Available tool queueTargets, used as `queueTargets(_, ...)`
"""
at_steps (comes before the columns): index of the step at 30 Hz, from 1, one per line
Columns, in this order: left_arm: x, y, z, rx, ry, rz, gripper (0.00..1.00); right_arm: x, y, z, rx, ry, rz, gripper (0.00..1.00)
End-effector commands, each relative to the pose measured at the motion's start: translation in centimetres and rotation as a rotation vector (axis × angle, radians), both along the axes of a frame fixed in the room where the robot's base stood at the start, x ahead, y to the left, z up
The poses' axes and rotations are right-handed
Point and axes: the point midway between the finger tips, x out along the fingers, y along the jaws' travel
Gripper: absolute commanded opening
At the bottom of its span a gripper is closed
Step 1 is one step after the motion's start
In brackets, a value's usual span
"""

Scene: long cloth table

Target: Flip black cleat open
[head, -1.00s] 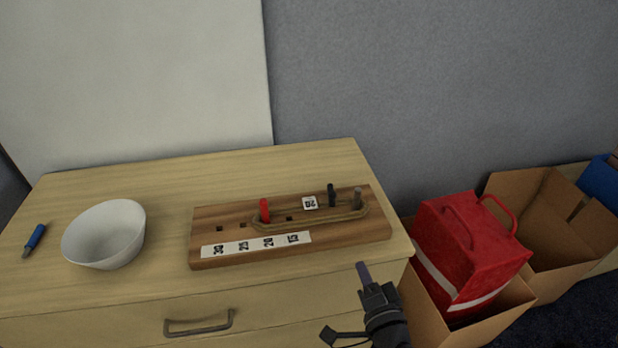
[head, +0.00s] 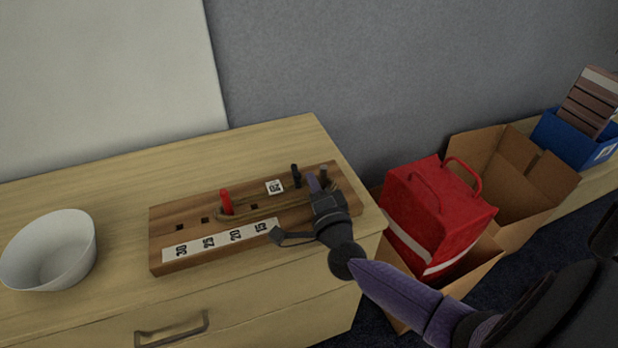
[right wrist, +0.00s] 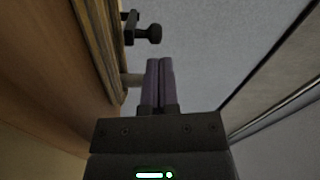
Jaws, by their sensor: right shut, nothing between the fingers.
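The black cleat (head: 296,174) stands upright near the right end of a wooden board (head: 165,225) on the cabinet top. In the right wrist view the cleat (right wrist: 143,32) shows a stem and a round knob, just ahead of the fingers. A tan rope loop (head: 262,212) runs between a red peg (head: 226,202) and the right end, where a grey post (head: 323,173) stands. My right gripper (head: 313,181) is shut and empty, over the board's right end between the cleat and the grey post in the picture. Contact with either cannot be told. My left gripper is out of view.
A white bowl (head: 48,255) stands at the left. Right of the cabinet are a red bag (head: 435,215) in a cardboard box, an open box (head: 520,165) and a blue bin (head: 572,142).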

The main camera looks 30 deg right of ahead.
Motion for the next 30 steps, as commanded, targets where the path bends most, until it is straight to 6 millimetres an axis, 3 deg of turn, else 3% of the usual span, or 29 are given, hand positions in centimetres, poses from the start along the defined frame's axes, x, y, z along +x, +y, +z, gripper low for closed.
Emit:
queueTargets(7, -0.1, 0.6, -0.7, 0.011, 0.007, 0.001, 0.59, 2.1, -0.6, 0.1, -0.001, 0.0, 0.001, 0.0)
queueTargets(30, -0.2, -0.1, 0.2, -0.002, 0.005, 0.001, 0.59, 2.2, -0.1, 0.2, 0.001, 0.001, -0.074, 0.0)
